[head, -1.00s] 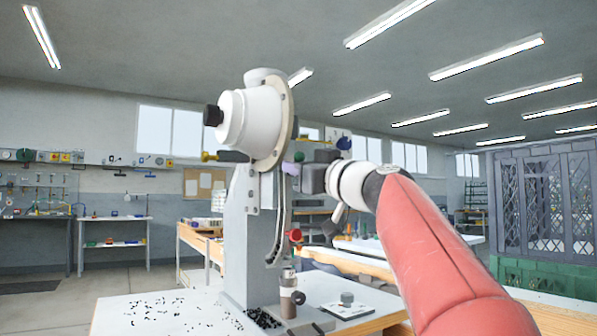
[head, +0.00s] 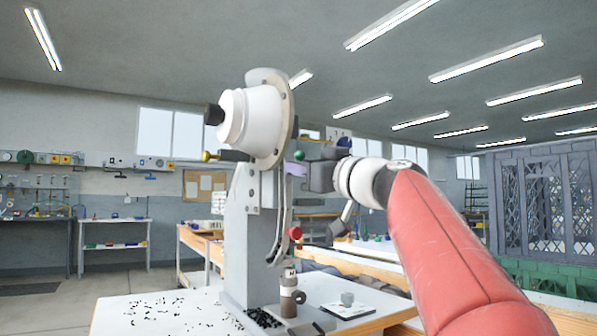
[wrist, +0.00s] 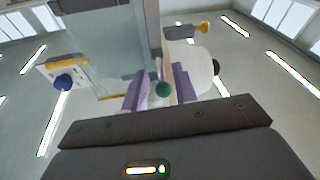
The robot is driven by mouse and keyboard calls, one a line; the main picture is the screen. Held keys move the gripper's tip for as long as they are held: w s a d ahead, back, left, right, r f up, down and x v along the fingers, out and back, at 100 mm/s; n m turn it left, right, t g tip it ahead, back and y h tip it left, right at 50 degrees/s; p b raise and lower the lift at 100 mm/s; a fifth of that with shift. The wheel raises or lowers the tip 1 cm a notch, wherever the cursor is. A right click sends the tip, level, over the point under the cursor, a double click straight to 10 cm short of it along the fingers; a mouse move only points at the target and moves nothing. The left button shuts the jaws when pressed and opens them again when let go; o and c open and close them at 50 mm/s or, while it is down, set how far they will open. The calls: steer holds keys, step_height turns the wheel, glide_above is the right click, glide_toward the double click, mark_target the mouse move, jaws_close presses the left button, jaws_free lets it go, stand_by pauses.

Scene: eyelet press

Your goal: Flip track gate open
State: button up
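The eyelet press (head: 245,225) stands on the white table, with a white round drum (head: 258,120) at its top. A curved track (head: 285,215) runs down its right side. A small green ball knob (head: 299,155) shows beside the drum's rim; it also shows in the wrist view (wrist: 162,89). I cannot make out the gate itself clearly. My gripper (head: 294,169) is level with the drum's lower right edge. In the wrist view its purple fingers (wrist: 158,88) are apart, with the green knob between them in the picture. I cannot tell whether they touch it.
A red knob (head: 294,233) sits lower on the track. A yellow knob (head: 207,156) sticks out left of the drum. A blue knob (wrist: 64,82) shows at left in the wrist view. Small dark eyelets lie scattered on the white tabletop (head: 125,322).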

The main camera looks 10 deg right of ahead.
steer(key=b+v, duration=0.2)
steer(key=v, duration=0.3)
steer(key=shift+s+d+f, duration=0.1)
steer(key=shift+s+d, duration=0.05)
steer(key=shift+s, duration=0.25)
steer(key=s+a+f+m+g+h, duration=0.1)
steer(key=s+a+f+m+g, duration=0.1)
steer(key=f, duration=0.6)
steer(key=s+a+f+m+g+h, duration=0.1)
steer(key=s+a+f+g+h, duration=0.1)
steer(key=f, duration=0.7)
steer(key=s+a+f+m+g+h, duration=0.1)
steer(key=s+a+f+m+g, duration=0.15)
steer(key=f, duration=0.55)
steer(key=s+d+f+g+h, duration=0.1)
steer(key=s+f+g, duration=0.1)
steer(key=s+f, duration=0.3)
steer(key=s+d+f+m+g+h, duration=0.1)
steer(key=s+f, duration=0.5)
steer(key=f, duration=0.8)
steer(key=s+d+f+g+h, duration=0.1)
steer(key=s+f+g+h, duration=0.2)
steer(key=f, duration=0.6)
steer(key=shift+s+f+m, duration=0.35)
steer(key=shift+s+f, duration=0.05)
steer(key=shift+s, duration=0.8)
